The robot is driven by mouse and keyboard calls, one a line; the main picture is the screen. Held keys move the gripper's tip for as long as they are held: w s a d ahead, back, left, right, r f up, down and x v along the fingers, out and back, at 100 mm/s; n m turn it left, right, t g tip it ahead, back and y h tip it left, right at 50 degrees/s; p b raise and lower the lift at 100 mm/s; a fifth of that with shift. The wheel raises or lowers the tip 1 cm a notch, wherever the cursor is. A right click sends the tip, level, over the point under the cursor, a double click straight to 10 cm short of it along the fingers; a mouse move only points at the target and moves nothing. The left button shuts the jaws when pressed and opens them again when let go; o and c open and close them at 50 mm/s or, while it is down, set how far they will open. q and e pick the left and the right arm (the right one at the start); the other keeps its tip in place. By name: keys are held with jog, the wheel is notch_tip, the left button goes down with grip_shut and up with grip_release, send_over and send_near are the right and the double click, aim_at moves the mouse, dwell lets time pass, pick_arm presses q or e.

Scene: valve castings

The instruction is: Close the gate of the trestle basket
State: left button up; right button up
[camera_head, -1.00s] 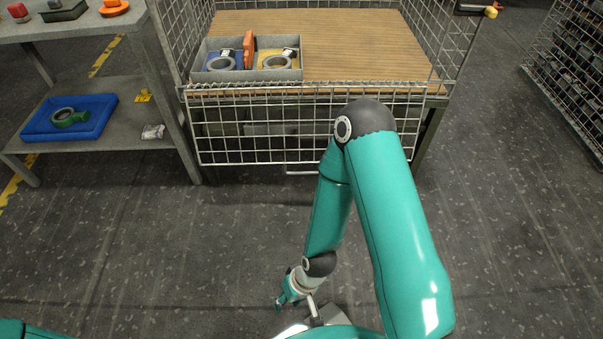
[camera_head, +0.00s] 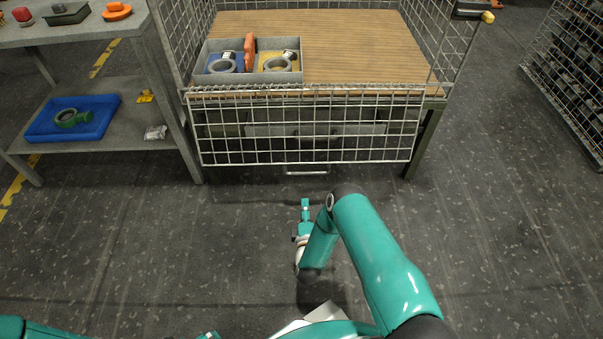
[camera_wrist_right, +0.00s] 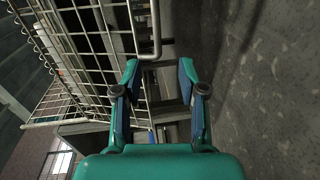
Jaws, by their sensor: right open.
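The trestle basket (camera_head: 440,62) is a wire-mesh cage with a wooden floor on a dark trestle. Its mesh gate (camera_head: 230,140) hangs down at the front, below the floor edge, so the front is open. A bar handle (camera_head: 306,172) sits at the gate's lower edge. My right gripper (camera_head: 305,208) is below and in front of the handle, apart from it. In the right wrist view my gripper (camera_wrist_right: 158,68) is open and empty, with the handle (camera_wrist_right: 154,35) just beyond the fingertips, nearer the left finger. My left gripper is not identifiable; only part of that arm shows.
A grey divided tray (camera_head: 295,77) with several castings stands inside the basket at front left. A grey shelf unit (camera_head: 140,125) with a blue tray (camera_head: 40,130) stands close on the left. Another mesh rack (camera_head: 570,90) is at far right. The floor before the gate is clear.

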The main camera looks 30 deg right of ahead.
aim_at(304, 173)
jog(key=b+x, duration=0.7)
jog(key=x, duration=0.9)
jog(key=shift+s+d+r, duration=0.1)
jog(key=shift+d+r, duration=0.05)
jog(key=shift+d, duration=0.1)
jog(key=shift+w+d, duration=0.2)
jog(key=shift+w, duration=0.15)
grip_shut()
